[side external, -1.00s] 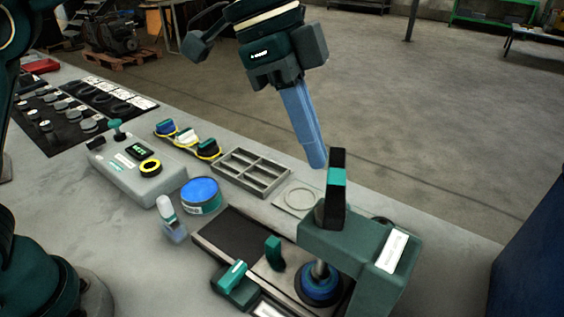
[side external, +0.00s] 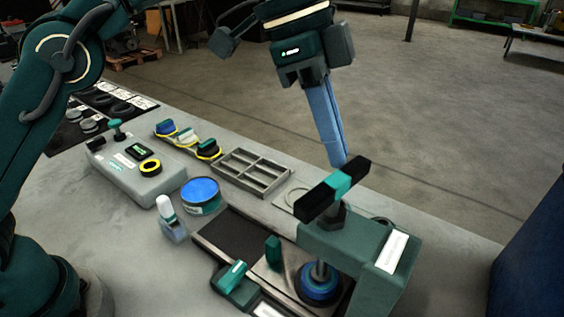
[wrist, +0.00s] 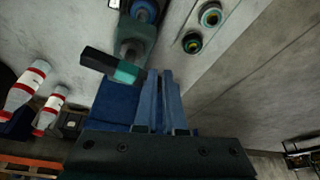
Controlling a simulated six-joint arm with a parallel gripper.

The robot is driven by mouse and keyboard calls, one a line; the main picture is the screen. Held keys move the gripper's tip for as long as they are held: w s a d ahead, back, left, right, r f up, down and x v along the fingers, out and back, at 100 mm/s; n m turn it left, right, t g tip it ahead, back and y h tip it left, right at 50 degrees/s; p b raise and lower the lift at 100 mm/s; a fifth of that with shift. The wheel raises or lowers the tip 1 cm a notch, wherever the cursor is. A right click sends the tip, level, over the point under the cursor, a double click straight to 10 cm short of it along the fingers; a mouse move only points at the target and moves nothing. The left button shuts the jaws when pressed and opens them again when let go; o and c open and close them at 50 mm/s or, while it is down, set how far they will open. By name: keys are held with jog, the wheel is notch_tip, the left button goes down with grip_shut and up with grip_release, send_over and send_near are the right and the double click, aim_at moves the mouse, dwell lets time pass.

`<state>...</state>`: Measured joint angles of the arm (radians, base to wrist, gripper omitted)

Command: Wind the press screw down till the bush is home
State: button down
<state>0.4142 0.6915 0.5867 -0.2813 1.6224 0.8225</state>
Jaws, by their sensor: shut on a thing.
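The press (side external: 350,235) is a green frame at the front right of the bench. On top is its black crossbar handle (side external: 312,205) with a teal middle, lying level. My gripper (side external: 340,164) comes down from above with long blue fingers, shut on the bar's far end. The wrist view shows the bar (wrist: 98,62) running left from between the fingertips (wrist: 160,76). The steel press screw (side external: 319,270) reaches down to a blue round part (side external: 318,287) under the frame, seemingly the bush. Its seat is hidden, so I cannot tell how deep it sits.
A green-handled clamp (side external: 234,278) and an upright green block (side external: 273,250) stand left of the screw. A blue-lidded tin (side external: 201,193), a grey divided tray (side external: 252,172) and a control box (side external: 138,168) lie farther left. Bottles (wrist: 24,88) show in the wrist view.

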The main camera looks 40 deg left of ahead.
jog(key=shift+d+r, duration=0.15)
jog(key=shift+d, duration=0.2)
dwell(0.4)
jog(key=s+a+n+g+h, duration=0.25)
jog(key=s+a, duration=0.35)
jog(key=a, duration=0.4)
jog(key=w+a+f+n+g+h, duration=0.25)
jog(key=w+a+n+h, duration=0.25)
jog(key=w+n+h, duration=0.45)
jog(key=s+d+n+t+h, duration=0.1)
jog(key=s+d, duration=0.2)
jog(key=d, duration=1)
jog(key=shift+s+f+h, duration=0.4)
jog(key=shift+f, duration=0.05)
